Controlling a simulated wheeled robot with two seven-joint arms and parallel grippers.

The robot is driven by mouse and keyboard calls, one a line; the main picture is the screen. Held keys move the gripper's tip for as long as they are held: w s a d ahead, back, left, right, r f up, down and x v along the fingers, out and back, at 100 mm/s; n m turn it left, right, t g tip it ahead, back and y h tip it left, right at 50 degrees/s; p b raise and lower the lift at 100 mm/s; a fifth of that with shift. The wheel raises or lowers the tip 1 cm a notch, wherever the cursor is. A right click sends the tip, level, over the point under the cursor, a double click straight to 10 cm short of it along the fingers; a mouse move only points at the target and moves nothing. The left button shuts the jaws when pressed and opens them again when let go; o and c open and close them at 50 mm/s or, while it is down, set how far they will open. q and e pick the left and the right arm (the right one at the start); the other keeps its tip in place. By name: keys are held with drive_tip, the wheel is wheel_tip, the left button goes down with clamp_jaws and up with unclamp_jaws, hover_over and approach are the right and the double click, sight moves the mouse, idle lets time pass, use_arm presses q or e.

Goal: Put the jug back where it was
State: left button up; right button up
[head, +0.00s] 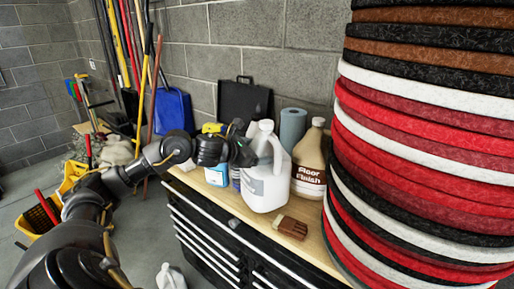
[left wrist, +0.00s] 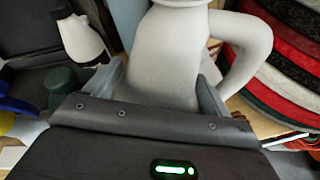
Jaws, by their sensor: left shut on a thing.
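A white jug (head: 266,188) with a looped handle and a pale label is at the front of the wooden-topped tool bench, upright. It fills the middle of the left wrist view (left wrist: 165,55), its handle to the right. My left gripper (head: 250,150) reaches in from the left, and its two fingers lie on either side of the jug, shut on it. I cannot tell whether the jug's base touches the bench top (head: 232,203) or hangs just above it. My right gripper is not in view.
A brown Floor Finish bottle (head: 309,162), a blue roll (head: 291,128) and a blue-labelled bottle (head: 217,174) stand close around the jug. A brush (head: 290,228) lies in front. A tall pad stack (head: 425,150) blocks the right. Another white container (head: 170,277) is low in front of the bench.

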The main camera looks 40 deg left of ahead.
use_arm(q)
drive_tip(key=shift+w+a+f, duration=0.1)
drive_tip(key=shift+f, duration=0.85)
drive_tip(key=shift+r, duration=0.1)
drive_tip(key=o, duration=1.8)
drive_tip(key=shift+f, duration=0.35)
drive_tip(key=shift+s+r, duration=0.1)
drive_tip(key=shift+s, duration=0.1)
drive_tip(key=shift+d, duration=0.2)
